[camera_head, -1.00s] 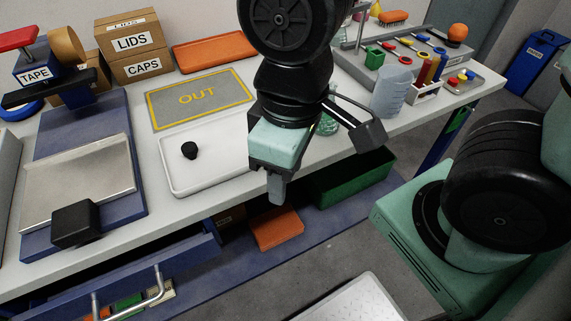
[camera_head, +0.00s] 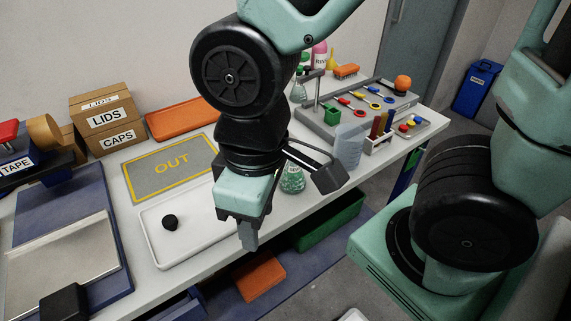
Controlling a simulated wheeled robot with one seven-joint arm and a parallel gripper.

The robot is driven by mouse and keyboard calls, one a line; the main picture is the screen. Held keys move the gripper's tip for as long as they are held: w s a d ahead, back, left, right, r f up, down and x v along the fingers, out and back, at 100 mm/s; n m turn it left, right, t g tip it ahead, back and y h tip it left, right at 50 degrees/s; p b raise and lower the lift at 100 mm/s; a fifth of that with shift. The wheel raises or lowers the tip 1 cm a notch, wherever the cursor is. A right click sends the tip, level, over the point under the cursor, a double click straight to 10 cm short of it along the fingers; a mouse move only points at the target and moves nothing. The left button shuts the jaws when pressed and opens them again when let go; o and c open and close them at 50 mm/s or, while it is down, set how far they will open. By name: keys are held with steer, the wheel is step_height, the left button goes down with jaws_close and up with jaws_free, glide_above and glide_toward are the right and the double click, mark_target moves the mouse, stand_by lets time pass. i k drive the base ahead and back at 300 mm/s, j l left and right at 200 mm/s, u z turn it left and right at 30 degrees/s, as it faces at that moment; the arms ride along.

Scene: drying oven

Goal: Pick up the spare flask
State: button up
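A glass conical flask with green contents (camera_head: 292,180) stands on the table right behind my gripper, near the table's front edge. Another clear flask (camera_head: 298,92) stands farther back by the wall, partly hidden by my arm. I cannot tell which one is the spare. My gripper (camera_head: 248,238) points down at the table's front edge, beside the right end of the white tray. It appears apart from both flasks. Its fingers are seen from the side, so their opening does not show. I see nothing held in it.
The white tray (camera_head: 192,252) holds a black stopper (camera_head: 170,222). The grey OUT mat (camera_head: 140,178) behind it is bare. A clear beaker (camera_head: 349,147) and a rack of coloured tubes (camera_head: 378,138) stand right of the flask. A green bin (camera_head: 330,222) is below the table edge.

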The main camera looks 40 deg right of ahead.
mark_target(293, 181)
steer(key=k+l, duration=0.15)
steer(key=l, duration=0.25)
steer(key=k+l, duration=0.15)
steer(key=l, duration=0.2)
steer(key=k+l, duration=0.1)
steer(key=l, duration=0.3)
steer(key=k+l, duration=0.15)
steer(key=l, duration=0.2)
